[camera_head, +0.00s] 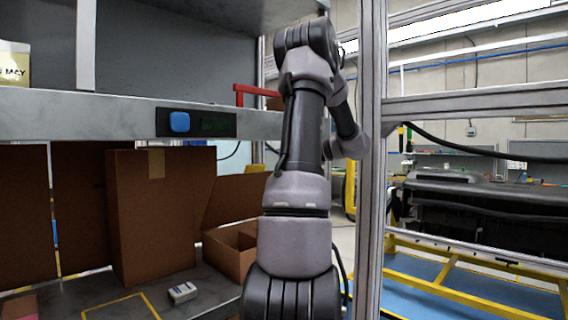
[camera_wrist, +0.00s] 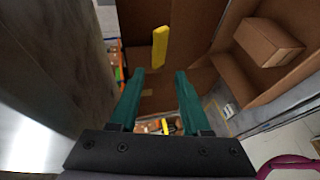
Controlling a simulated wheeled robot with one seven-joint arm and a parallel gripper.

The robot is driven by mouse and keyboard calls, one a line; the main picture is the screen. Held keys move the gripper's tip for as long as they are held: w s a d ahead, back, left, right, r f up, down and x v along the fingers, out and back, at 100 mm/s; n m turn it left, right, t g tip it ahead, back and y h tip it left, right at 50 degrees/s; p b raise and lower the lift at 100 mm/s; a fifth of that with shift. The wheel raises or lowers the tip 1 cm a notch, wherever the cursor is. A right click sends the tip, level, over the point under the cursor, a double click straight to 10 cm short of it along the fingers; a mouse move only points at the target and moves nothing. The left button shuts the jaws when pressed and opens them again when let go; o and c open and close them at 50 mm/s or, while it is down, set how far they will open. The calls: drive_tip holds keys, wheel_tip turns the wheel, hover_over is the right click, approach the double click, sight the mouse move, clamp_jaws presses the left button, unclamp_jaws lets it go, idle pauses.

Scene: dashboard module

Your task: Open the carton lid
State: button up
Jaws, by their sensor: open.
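A brown carton (camera_head: 232,248) stands on the lower shelf surface in the head view, partly hidden behind my arm. Its top is open at least in part, and a large cardboard flap (camera_head: 232,197) stands up and slants along its back. In the wrist view my gripper (camera_wrist: 159,73) shows two green fingers, spread apart with nothing held between them. Brown cardboard (camera_wrist: 195,82) lies beyond the fingers; which carton it belongs to I cannot tell. My gripper does not show clearly in the head view.
A tall taped box (camera_head: 165,215) stands left of the carton. A small white item (camera_head: 182,292) lies in front. A grey shelf beam (camera_head: 60,118) and a metal post (camera_head: 371,170) flank my arm. A yellow piece (camera_wrist: 160,47) appears beyond the fingers. A small box (camera_wrist: 268,42) is at right.

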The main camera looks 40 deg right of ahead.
drive_tip(key=c, duration=0.7)
drive_tip(key=shift+a+f+n, duration=0.1)
drive_tip(key=shift+f+n, duration=0.15)
drive_tip(key=shift+n, duration=0.05)
clamp_jaws()
drive_tip(key=n+t+h, duration=0.5)
drive_tip(key=n+t, duration=0.6)
drive_tip(key=n, duration=2.1)
approach(257, 168)
drive_tip(key=x, duration=0.7)
